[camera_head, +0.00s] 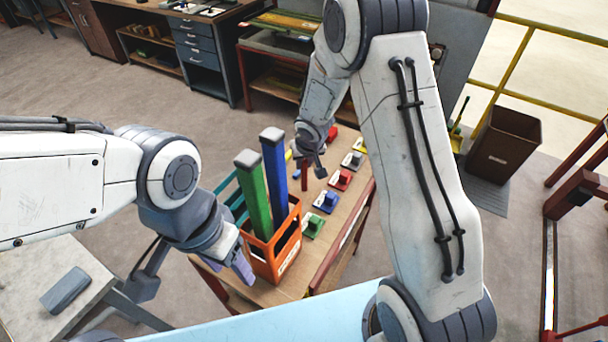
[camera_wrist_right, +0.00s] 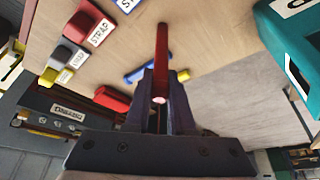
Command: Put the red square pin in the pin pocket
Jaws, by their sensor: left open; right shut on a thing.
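My right gripper (camera_head: 305,160) is shut on the red square pin (camera_head: 304,173), which hangs below it over the wooden table. In the right wrist view the red pin (camera_wrist_right: 162,45) sticks out from between the fingers (camera_wrist_right: 161,85). My left gripper (camera_head: 228,264) is open and empty, beside the near left side of an orange crate (camera_head: 269,267). A green post (camera_head: 256,203) and a blue post (camera_head: 275,175) stand upright in the crate. A teal container (camera_head: 232,195) is partly hidden behind it. I cannot tell which container is the pin pocket.
Labelled coloured blocks line the table's right side: green (camera_head: 313,224), blue (camera_head: 327,201), red (camera_head: 341,179) and grey (camera_head: 352,160). A blue bar (camera_wrist_right: 143,72) lies near the pin in the wrist view. A brown bin (camera_head: 503,140) stands on the floor at right.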

